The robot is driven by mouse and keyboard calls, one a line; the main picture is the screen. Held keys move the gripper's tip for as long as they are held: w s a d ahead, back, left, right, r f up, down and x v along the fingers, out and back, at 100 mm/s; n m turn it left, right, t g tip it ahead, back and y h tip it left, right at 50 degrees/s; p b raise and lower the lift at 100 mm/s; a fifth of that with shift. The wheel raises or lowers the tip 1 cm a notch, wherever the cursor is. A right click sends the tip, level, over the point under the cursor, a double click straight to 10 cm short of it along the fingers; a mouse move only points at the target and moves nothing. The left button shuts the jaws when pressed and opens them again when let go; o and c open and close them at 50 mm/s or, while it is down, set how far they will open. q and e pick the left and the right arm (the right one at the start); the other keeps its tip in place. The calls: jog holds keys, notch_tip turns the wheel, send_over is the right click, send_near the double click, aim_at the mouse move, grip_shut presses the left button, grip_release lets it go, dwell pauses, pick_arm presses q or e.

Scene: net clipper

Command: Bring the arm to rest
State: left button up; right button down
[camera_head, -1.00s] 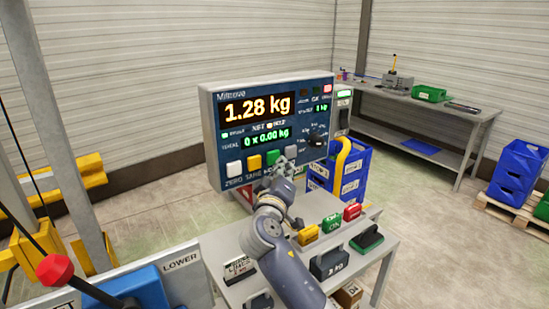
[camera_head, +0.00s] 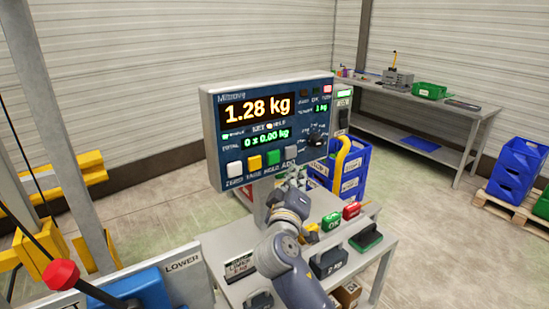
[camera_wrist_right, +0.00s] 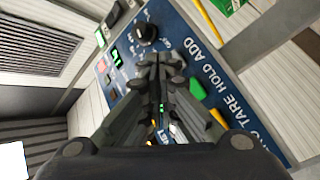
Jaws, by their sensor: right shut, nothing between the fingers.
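My right arm (camera_head: 284,228) reaches up from the bottom of the head view. In the right wrist view the gripper's dark fingers (camera_wrist_right: 160,66) are closed together and empty in front of the panel. I cannot tell whether they touch it. The panel's display (camera_head: 258,107) reads 1.28 kg. My left gripper is out of view.
Below the panel a grey table (camera_head: 226,240) carries weights, a green OK block (camera_head: 332,222) and a red block (camera_head: 352,210). Blue crates (camera_head: 355,170) stand behind it. At left are a red-knobbed lever (camera_head: 61,274) and yellow posts (camera_head: 45,257).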

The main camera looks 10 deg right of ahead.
dwell(0.4)
jog(key=s+d+f+m+g+y, duration=0.15)
jog(key=s+f+g, duration=0.25)
jog(key=s+f, duration=0.65)
jog(key=s+d+f+m+g+y, duration=0.1)
jog(key=s+d+f+g+y, duration=0.15)
jog(key=s+f, duration=0.8)
jog(key=s+a+f+g+y, duration=0.25)
jog(key=s+f, duration=0.35)
jog(key=s, duration=0.3)
jog(key=s+a+f+g+y, duration=0.15)
jog(key=s+f+g, duration=0.3)
jog(key=s, duration=0.45)
notch_tip(320, 180, down, 28)
jog(key=s+g, duration=0.1)
jog(key=s, duration=0.2)
jog(key=s+d+f+g, duration=0.1)
jog(key=s+d+f, duration=0.2)
jog(key=s+f, duration=1.2)
jog(key=shift+s, duration=0.6)
